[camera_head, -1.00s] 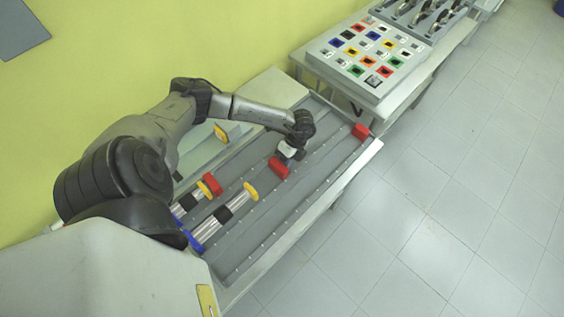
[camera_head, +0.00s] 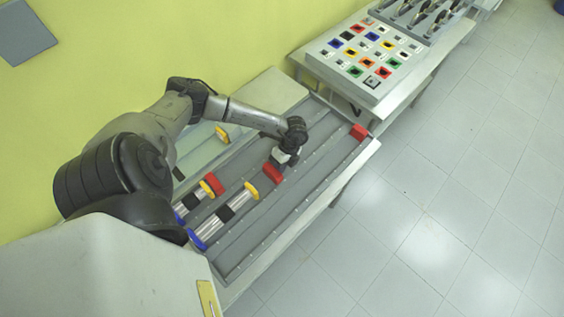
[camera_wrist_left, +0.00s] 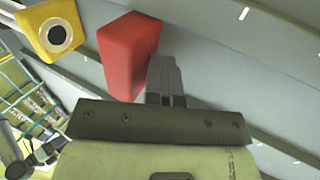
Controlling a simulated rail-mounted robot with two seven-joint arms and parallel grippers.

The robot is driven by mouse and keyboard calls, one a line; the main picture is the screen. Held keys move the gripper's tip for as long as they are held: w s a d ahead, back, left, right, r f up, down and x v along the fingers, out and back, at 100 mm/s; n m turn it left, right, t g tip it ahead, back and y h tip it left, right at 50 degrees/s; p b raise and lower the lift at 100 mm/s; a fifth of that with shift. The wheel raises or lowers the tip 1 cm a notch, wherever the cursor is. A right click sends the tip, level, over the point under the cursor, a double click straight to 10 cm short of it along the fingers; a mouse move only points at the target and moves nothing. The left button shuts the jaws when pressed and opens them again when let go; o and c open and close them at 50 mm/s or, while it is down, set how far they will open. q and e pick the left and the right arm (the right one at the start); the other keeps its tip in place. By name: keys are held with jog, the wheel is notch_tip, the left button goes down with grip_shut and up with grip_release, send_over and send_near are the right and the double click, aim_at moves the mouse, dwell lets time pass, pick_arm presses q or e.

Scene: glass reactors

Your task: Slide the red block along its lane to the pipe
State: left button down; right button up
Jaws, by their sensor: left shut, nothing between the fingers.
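The red block (camera_head: 272,174) stands in the middle lane, a short gap from the yellow end of a pipe (camera_head: 226,214) in the same lane. In the left wrist view the red block (camera_wrist_left: 128,55) is close to the pipe's yellow end (camera_wrist_left: 52,32). My left gripper (camera_head: 279,163) is shut and empty, low in the lane on the block's far side from the pipe. Its closed fingers (camera_wrist_left: 165,75) are right beside the block's face, seemingly touching it. My right gripper is not in view.
Another red block (camera_head: 213,183) is at the yellow end of the pipe in the neighbouring lane (camera_head: 191,201). A third red block (camera_head: 359,132) sits at the far end of the right lane. A panel of coloured squares (camera_head: 368,57) stands beyond the lane table.

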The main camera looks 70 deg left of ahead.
aim_at(263, 185)
pick_arm(q)
jog(key=shift+s+d+f+p, duration=0.1)
jog(key=shift+s+d+p, duration=0.15)
jog(key=shift+s, duration=0.25)
jog(key=shift+s+d+f+p, duration=0.15)
jog(key=shift+s+p, duration=0.1)
jog(key=shift+s, duration=0.2)
jog(key=shift+s+d+r, duration=0.1)
jog(key=shift+s, duration=0.1)
jog(key=shift+s+p, duration=0.1)
jog(key=shift+p, duration=0.2)
jog(key=shift+s+d+p, duration=0.2)
jog(key=shift+s+p, duration=0.2)
jog(key=shift+s, duration=0.1)
jog(key=shift+s+d+p, duration=0.2)
jog(key=shift+s+p, duration=0.15)
jog(key=shift+s, duration=0.1)
jog(key=shift+s+d+p, duration=0.2)
jog(key=shift+s+p, duration=0.25)
jog(key=shift+s, duration=0.05)
jog(key=shift+s+d+p, duration=0.2)
jog(key=shift+s+p, duration=0.2)
jog(key=shift+s, duration=0.1)
jog(key=shift+w+a, duration=0.1)
jog(key=shift+w, duration=0.05)
